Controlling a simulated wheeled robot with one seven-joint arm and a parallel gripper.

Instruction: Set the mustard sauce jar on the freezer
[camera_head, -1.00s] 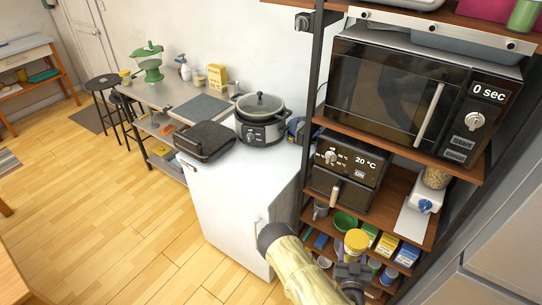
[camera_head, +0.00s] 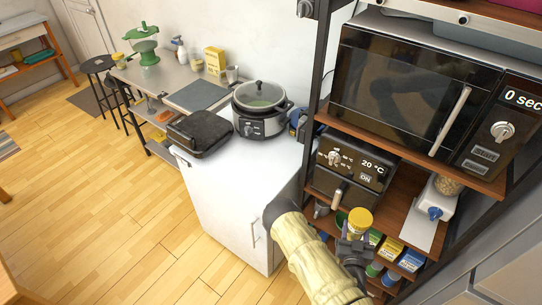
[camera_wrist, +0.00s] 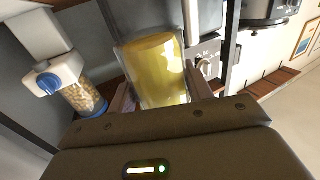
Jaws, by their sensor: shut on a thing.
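The mustard sauce jar (camera_head: 358,222) has a yellow lid and is in my gripper (camera_head: 352,246), in front of the shelf unit. In the wrist view the yellow jar (camera_wrist: 158,72) sits between the two fingers of my gripper (camera_wrist: 160,98), which is shut on it. The freezer (camera_head: 262,178) is the white chest with a flat white top, left of my gripper. The jar is apart from the freezer, to the right of its top.
A slow cooker (camera_head: 259,110) and a black grill (camera_head: 199,133) stand on the freezer's back part. Its front top is clear. A shelf unit to the right holds a microwave (camera_head: 410,85), an air fryer (camera_head: 350,170) and a dispenser (camera_head: 440,200).

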